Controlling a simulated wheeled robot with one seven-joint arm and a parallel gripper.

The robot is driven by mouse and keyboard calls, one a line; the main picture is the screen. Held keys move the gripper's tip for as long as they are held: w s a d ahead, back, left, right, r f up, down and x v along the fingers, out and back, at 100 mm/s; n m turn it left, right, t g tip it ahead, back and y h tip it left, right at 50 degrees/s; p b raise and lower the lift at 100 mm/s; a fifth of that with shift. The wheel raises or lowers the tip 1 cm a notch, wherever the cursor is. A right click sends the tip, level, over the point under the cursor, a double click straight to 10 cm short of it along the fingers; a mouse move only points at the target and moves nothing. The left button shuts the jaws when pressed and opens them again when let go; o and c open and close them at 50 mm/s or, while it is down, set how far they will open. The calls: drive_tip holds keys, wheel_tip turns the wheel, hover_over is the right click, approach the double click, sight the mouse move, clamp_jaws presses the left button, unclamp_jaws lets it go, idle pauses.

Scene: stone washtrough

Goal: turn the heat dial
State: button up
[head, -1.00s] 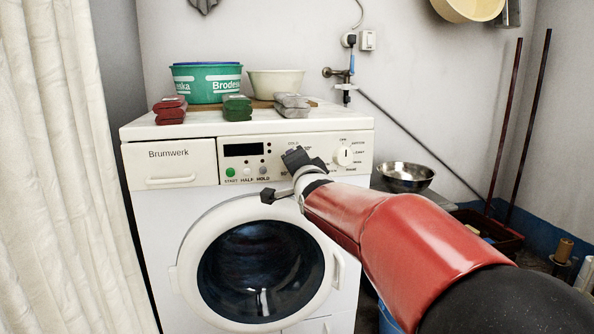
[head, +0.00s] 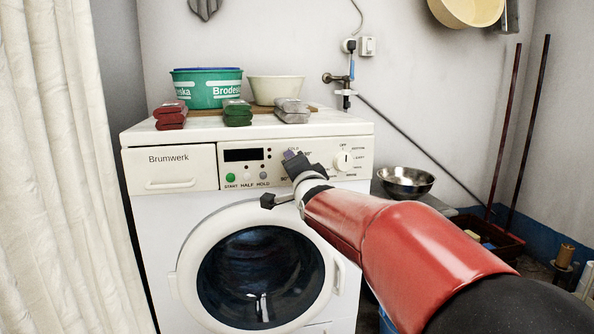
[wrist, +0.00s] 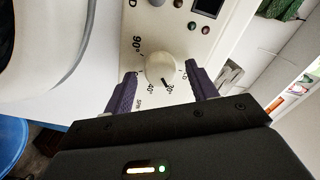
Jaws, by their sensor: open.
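The heat dial (wrist: 160,68) is a round white knob on the washer's panel, with 30°, 40° and 90° printed around it. In the wrist view a dark mark on its rim lies close to the 30° print. My gripper (wrist: 162,87) is open, with one purple-padded finger on each side of the dial. Gaps show between fingers and knob in that view; I cannot tell how far the tips are from the panel. In the head view my gripper (head: 279,178) hides the dial, with the COLD, 30° and 90° prints showing around it.
A second white dial (head: 343,160) with OFF above it is right of my gripper. Buttons and a dark display (head: 243,154) are left. The round door (head: 262,277) is below.

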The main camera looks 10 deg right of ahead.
drive_tip(key=s, duration=0.7)
drive_tip(key=shift+s, duration=0.35)
drive_tip(key=s+f+n+g, duration=0.6)
drive_tip(key=s+f, duration=0.4)
drive_tip(key=s, duration=0.4)
drive_tip(key=s+f+n+g, duration=0.6)
drive_tip(key=s+f, duration=0.5)
drive_tip(key=s, duration=0.4)
wheel_tip(320, 180, up, 13)
drive_tip(key=p, duration=1.3)
drive_tip(key=shift+s+n+p, duration=0.3)
